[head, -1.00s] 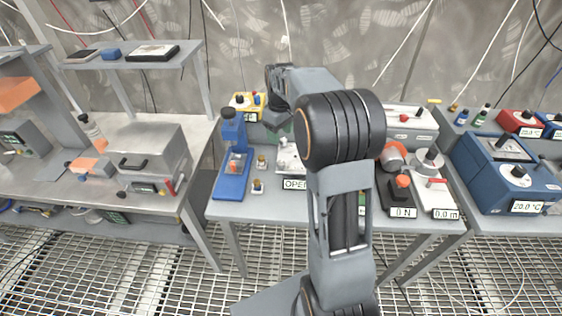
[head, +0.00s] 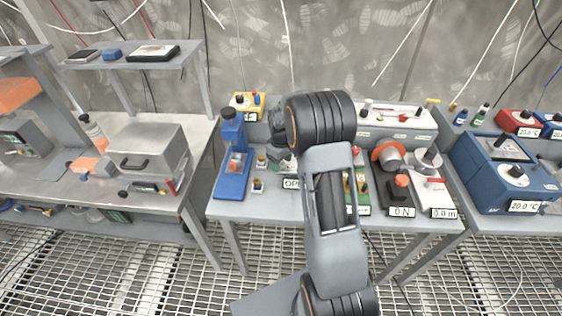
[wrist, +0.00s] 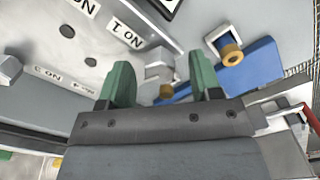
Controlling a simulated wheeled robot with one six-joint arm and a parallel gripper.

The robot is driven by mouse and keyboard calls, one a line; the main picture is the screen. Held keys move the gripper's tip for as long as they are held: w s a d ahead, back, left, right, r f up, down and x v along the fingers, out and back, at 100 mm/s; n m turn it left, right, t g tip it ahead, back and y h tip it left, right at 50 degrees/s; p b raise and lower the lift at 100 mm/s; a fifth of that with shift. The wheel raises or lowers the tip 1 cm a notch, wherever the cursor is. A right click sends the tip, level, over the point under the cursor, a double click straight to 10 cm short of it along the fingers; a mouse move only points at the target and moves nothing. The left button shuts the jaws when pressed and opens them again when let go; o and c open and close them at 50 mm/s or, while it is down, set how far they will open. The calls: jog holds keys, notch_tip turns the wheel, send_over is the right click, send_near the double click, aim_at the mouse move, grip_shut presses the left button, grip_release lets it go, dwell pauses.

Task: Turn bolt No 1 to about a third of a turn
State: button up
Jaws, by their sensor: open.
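Bolt No 1 (wrist: 159,62) appears in the wrist view as a grey, block-like head beside the "No 1" label (wrist: 127,36). My gripper (wrist: 160,72) is open, with its two green fingers on either side of the bolt head in the picture. Gaps show between the head and both fingers; I cannot tell whether the fingers are down at its height. Another grey bolt head (wrist: 9,68) is at the left edge, near a "No 3" label (wrist: 50,74). In the head view my arm hides most of the bolt plate, and the bolts cannot be made out.
Brass-topped fittings (wrist: 232,54) stand close to the bolt on its right, near a blue base (wrist: 258,70). In the head view a blue press (head: 233,160) stands left of my gripper. Several instruments crowd the right side.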

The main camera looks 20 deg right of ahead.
jog(key=shift+f, duration=0.2)
jog(key=shift+c, duration=0.2)
jog(key=c, duration=0.9)
